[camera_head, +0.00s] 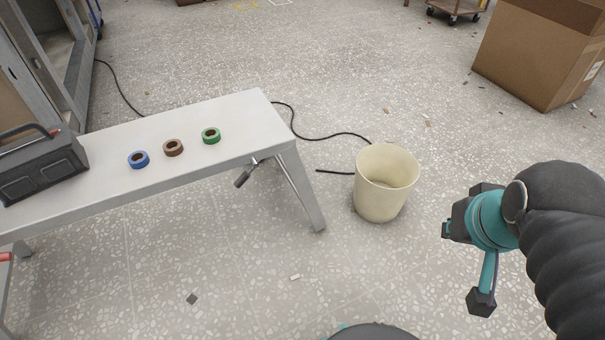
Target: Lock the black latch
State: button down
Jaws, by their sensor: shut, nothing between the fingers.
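A short lever with a black grip (242,178) hangs at a slant below the front edge of the white bench, near its right leg. It is the only latch-like part I make out, and I cannot tell for sure that it is the black latch or whether it is locked. My gripper (448,229) is at the right, shut and empty, well apart from the lever and to the right of the bucket. My arm partly hides the floor behind it.
The white bench (105,160) holds a dark toolbox (45,172) and blue (139,159), brown (173,148) and green (211,135) tape rolls. A cream bucket (372,205) stands between bench and gripper. A black cable (330,135) crosses the floor. A cardboard box (525,60) stands at back right.

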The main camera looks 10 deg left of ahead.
aim_at(245, 176)
jog(key=z, duration=0.35)
jog(key=k, duration=1.25)
jog(key=u, duration=1.5)
jog(key=i, duration=0.5)
jog(key=u, duration=0.05)
